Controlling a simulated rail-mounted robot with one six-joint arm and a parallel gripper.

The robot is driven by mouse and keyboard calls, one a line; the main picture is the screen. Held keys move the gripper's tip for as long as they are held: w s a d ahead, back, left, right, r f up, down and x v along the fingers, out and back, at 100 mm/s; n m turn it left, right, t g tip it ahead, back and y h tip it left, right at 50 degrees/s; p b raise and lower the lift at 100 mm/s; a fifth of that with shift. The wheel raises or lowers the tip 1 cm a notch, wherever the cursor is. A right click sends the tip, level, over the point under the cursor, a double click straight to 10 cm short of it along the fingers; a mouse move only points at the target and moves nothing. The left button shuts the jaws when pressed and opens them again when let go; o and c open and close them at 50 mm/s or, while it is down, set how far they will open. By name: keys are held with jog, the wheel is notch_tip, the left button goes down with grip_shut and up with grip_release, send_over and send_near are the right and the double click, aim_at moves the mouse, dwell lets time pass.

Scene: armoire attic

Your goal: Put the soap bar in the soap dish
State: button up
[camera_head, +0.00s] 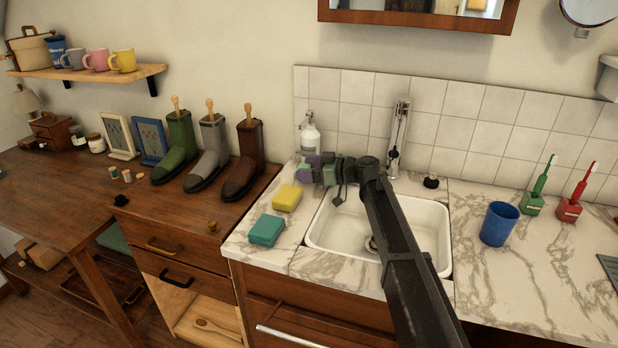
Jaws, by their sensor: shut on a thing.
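My gripper (314,169) is at the back left of the white sink, just in front of the white pump bottle. It is shut on a small purple thing (312,161), probably the soap bar, largely covered by the gripper. I cannot tell whether it touches the counter. A yellow block (287,197) and a teal block (266,230) lie on the marble counter left of the sink; they look like sponges or soap. I cannot clearly make out a soap dish; the gripper and arm hide part of the counter and sink.
The white sink (328,235) lies under my arm. The faucet (398,135) and pump bottle (309,138) stand behind it. A blue cup (499,224), a green toothbrush holder (532,204) and a red one (569,210) stand right.

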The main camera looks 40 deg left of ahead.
jog(key=shift+w+d+f+b, duration=0.15)
jog(key=shift+f+b, duration=0.3)
jog(key=shift+f, duration=1)
jog(key=o, duration=0.9)
jog(key=shift+r, duration=0.1)
jog(key=shift+o, duration=0.2)
jog(key=p+v, duration=0.1)
jog(key=v, duration=1)
jog(key=shift+s, duration=0.25)
jog(key=shift+o, duration=0.5)
jog(key=shift+f, duration=0.2)
